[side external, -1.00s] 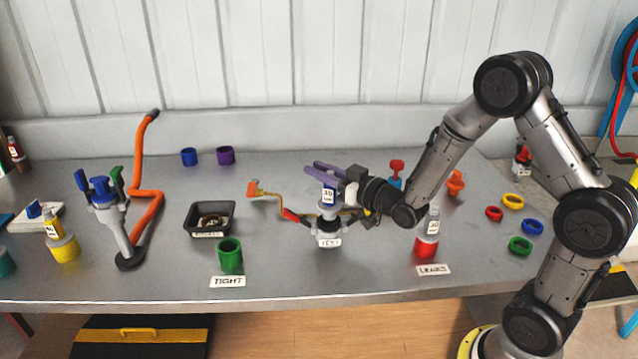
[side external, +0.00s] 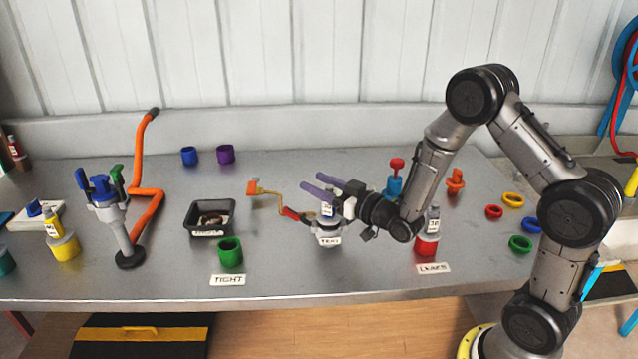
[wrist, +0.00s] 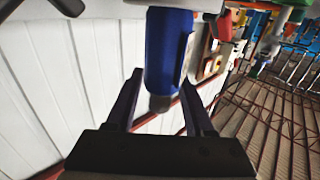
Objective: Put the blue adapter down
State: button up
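The blue adapter (side external: 327,210), with a white label, stands upright at the test station (side external: 328,232), largely covered by my gripper in the side view. My gripper (side external: 311,181) has its two purple fingers spread apart at the adapter's upper part. In the wrist view, the blue adapter (wrist: 168,50) with its grey end reaches between the fingertips of my gripper (wrist: 160,80), and gaps show beside it. How firmly the adapter sits in the station is hidden.
A green cup (side external: 230,252) stands behind the TIGHT label, and a red holder with a bottle (side external: 427,244) stands by the LEAKS label. A black tray (side external: 209,219) lies to the left. Blue (side external: 189,156) and purple (side external: 225,154) cups stand at the back.

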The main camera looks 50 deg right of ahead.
jog(key=shift+r, duration=0.2)
jog(key=shift+s+r, duration=0.15)
jog(key=shift+s, duration=0.1)
jog(key=s+a+r+g, duration=0.2)
jog(key=s+g, duration=0.2)
jog(key=s, duration=0.6)
jog(key=s+a+r+g, duration=0.1)
jog(key=s+g, duration=0.3)
jog(key=s, duration=0.7)
jog(key=s+a+r+g, duration=0.2)
jog(key=s+r+g, duration=0.1)
jog(key=s, duration=0.7)
jog(key=shift+s+a+r+g, duration=0.2)
jog(key=shift+a+r+g, duration=0.15)
jog(key=shift+g, duration=0.35)
dwell(0.7)
